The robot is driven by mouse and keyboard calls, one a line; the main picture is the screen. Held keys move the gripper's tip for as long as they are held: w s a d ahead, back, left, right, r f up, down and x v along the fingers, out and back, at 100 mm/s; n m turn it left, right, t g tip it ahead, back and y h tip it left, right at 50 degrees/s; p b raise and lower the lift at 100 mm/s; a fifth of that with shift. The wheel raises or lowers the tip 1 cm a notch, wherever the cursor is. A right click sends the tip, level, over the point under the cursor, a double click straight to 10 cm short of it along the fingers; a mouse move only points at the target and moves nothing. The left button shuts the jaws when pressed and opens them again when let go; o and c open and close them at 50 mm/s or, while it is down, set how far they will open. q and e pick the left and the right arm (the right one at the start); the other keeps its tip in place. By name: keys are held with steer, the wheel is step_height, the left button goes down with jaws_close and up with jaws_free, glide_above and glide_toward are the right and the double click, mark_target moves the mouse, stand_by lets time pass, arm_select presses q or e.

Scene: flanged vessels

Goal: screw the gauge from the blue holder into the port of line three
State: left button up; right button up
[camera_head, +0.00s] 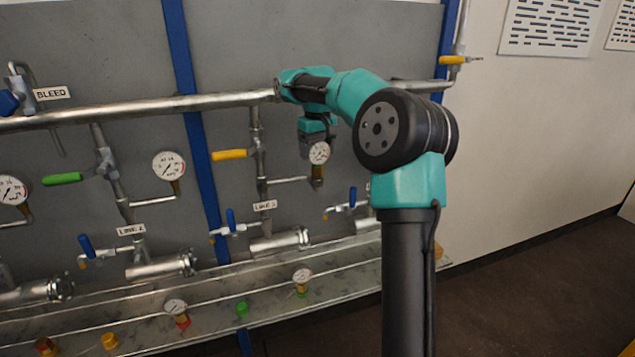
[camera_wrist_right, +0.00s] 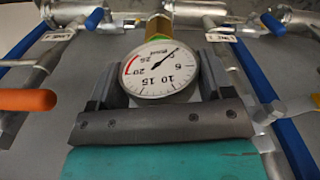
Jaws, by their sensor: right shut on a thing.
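My right gripper (camera_head: 318,146) points down and is shut on a round white-faced gauge (camera_head: 319,153). In the right wrist view the gauge (camera_wrist_right: 162,70) sits between the two fingers (camera_wrist_right: 158,85), with its brass stem (camera_wrist_right: 158,28) beyond it. The stem is above the end of the small side pipe (camera_head: 290,180) of the line whose small, blurred label (camera_head: 265,205) seems to read line 3. It looks lined up with the port there; I cannot tell whether the threads are engaged. I see no blue holder. My left gripper is out of view.
My arm hides part of the shelf.

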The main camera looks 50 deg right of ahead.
steer(key=shift+o, duration=0.2)
steer(key=shift+r+m, duration=0.1)
steer(key=shift+m, duration=1.6)
steer(key=c, duration=0.3)
steer(key=shift+m, duration=0.8)
steer(key=shift+c, duration=0.7)
steer(key=o, duration=1.4)
steer(key=shift+o, duration=0.2)
